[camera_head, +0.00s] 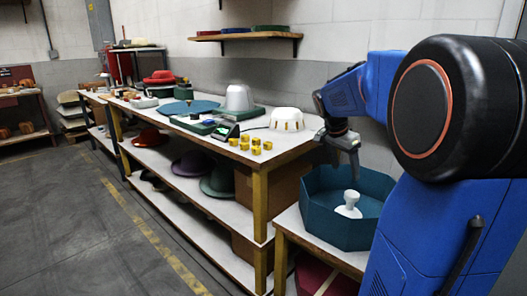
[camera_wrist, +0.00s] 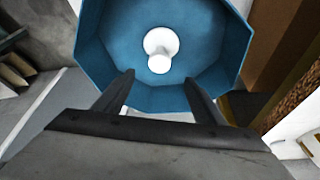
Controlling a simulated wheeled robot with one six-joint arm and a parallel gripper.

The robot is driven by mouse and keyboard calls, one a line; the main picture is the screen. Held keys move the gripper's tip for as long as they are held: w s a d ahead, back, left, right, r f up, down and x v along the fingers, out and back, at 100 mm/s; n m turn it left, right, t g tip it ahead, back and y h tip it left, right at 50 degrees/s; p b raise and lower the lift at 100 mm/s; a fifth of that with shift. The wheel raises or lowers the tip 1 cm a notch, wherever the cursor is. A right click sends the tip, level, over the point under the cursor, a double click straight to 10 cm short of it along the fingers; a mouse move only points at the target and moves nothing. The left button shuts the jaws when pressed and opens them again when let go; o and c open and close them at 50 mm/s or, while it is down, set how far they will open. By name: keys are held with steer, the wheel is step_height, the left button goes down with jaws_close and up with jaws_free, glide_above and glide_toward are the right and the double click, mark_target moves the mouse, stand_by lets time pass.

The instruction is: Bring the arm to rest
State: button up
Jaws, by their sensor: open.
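My arm reaches from the right side of the head view, and my gripper (camera_head: 352,165) hangs above the rim of a blue-teal octagonal bin (camera_head: 318,222). In the wrist view my gripper (camera_wrist: 158,85) shows two dark fingers spread wide apart with nothing between them. A white knob-shaped piece (camera_head: 348,205) lies inside the bin; it also shows on the bin floor in the wrist view (camera_wrist: 161,50), beyond the fingertips and apart from them. The bin (camera_wrist: 215,75) stands on a low table beside the long workbench.
The workbench (camera_head: 225,147) holds a white dome (camera_head: 286,119), a grey hat form (camera_head: 238,98) and several small yellow blocks (camera_head: 255,148). Hats lie on its lower shelf. A wall shelf (camera_head: 246,36) is above. The floor at left (camera_head: 60,215) is clear.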

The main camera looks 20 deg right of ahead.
steer(key=s+a+f+n+t+y, duration=0.1)
steer(key=s+a+f+n, duration=0.2)
steer(key=a, duration=0.7)
steer(key=s+a+f+n+t+y, duration=0.2)
steer(key=s+a+f+n, duration=0.1)
steer(key=s+a+n, duration=0.5)
steer(key=s+a+f+n+t+y, duration=0.1)
steer(key=s+a+f+n, duration=0.2)
steer(key=s+a+n, duration=0.3)
steer(key=s+a, duration=0.3)
steer(key=a, duration=0.3)
steer(key=shift+s+y, duration=0.3)
steer(key=shift+s, duration=0.1)
steer(key=shift+d, duration=0.15)
